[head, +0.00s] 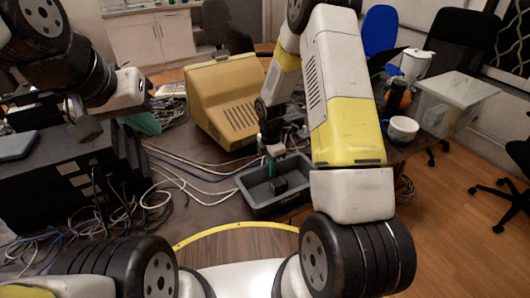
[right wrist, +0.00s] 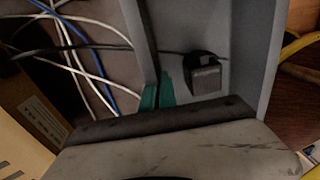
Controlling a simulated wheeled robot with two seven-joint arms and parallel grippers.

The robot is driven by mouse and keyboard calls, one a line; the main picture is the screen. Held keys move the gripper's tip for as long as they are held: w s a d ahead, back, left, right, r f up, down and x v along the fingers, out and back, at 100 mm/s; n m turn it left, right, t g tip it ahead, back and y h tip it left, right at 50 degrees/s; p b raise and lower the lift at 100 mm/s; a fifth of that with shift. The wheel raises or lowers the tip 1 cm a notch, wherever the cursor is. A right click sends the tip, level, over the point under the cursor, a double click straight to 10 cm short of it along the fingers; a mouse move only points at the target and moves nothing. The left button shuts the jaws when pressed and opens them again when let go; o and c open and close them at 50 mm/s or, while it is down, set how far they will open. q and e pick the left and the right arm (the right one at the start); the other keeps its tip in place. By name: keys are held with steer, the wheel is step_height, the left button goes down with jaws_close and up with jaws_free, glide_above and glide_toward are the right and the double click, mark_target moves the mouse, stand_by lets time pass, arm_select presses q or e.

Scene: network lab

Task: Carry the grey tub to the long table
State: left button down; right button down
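The grey tub (head: 258,203) sits on the cluttered table in front of me, below the beige monitor. A dark block, like a power adapter (right wrist: 205,76), lies inside it. My right gripper (head: 271,163) reaches down at the tub's far left part. In the right wrist view its teal fingertips (right wrist: 157,94) are close together, one on each side of the tub's thin wall (right wrist: 149,45), apparently pinching it. My right arm hides part of the tub's right side. My left gripper (head: 84,124) is raised at the left above black equipment; its fingers are not clear.
A beige monitor (head: 223,100) stands behind the tub. Loose cables (head: 190,165) lie left of it. Black network boxes (head: 65,185) stand at the left. A white mug (head: 402,130) and a clear bin (head: 450,100) are at the right. Chairs stand on the wooden floor at right.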

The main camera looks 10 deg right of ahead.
steer(key=c, duration=1.7)
jaws_free()
steer(key=s+r+m+t, duration=0.25)
steer(key=r+m, duration=0.25)
steer(key=r, duration=1.8)
steer(key=s+r+m+t, duration=0.1)
steer(key=s+r+m, duration=0.3)
steer(key=s+m, duration=0.1)
steer(key=s+d+r+m+t+y, duration=0.1)
steer(key=s+r+m+t, duration=0.1)
steer(key=s+r+m, duration=0.3)
steer(key=s+r+m+t+y, duration=0.1)
steer(key=s+r+m, duration=0.3)
steer(key=s, duration=0.5)
steer(key=shift+s+d+r+m, duration=0.1)
steer(key=shift+s+r+m, duration=0.1)
steer(key=shift+m, duration=0.4)
steer(key=shift+s+d+r+m, duration=0.1)
steer(key=shift+s+m, duration=0.1)
steer(key=shift+m, duration=0.4)
